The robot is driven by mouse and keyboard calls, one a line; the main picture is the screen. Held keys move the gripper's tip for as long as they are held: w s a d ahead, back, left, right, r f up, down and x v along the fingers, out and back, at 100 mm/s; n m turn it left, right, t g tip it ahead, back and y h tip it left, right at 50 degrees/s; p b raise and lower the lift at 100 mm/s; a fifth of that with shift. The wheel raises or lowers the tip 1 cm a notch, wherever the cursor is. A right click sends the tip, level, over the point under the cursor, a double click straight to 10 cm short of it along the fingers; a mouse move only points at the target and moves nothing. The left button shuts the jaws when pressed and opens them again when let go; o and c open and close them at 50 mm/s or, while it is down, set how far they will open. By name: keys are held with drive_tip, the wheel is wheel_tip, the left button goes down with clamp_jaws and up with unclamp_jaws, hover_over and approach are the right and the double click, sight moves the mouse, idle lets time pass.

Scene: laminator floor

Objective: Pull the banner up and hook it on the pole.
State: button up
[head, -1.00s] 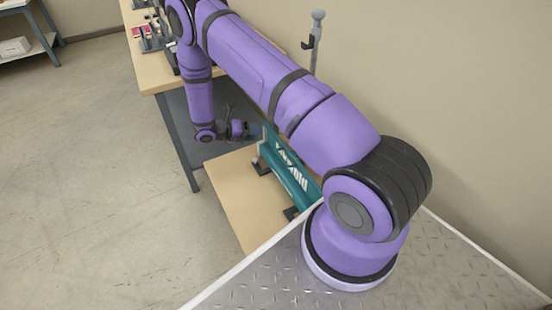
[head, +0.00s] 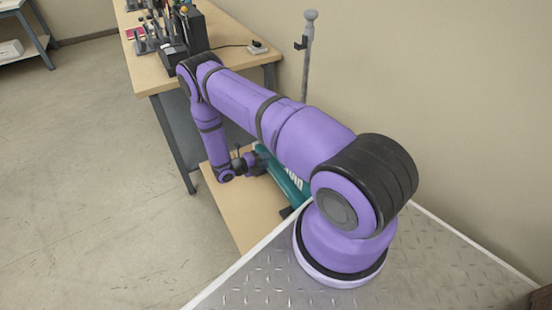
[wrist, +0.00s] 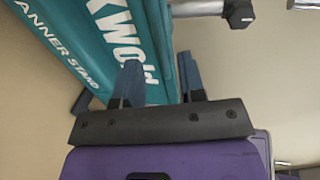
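The teal banner stand (head: 283,176) sits on a low wooden board, partly hidden behind my arm. In the wrist view its teal banner face (wrist: 85,40) with white lettering fills the upper left. The grey pole (head: 307,65) rises behind it, with a small dark hook (head: 300,42) near its top. A grey tube with a black fitting (wrist: 240,14) shows at the top of the wrist view. My gripper (wrist: 162,75) is at the banner's edge, its two blue fingers apart. One finger is over the lettered face, the other past the edge; I see no clear contact.
A workbench (head: 150,72) with tools and a small white block stands behind the low wooden board (head: 235,205). My base plate is in front. The wall is close on the right, and the grey floor (head: 90,200) at left is clear.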

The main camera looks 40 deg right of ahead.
drive_tip(key=shift+x, duration=2.8)
clamp_jaws()
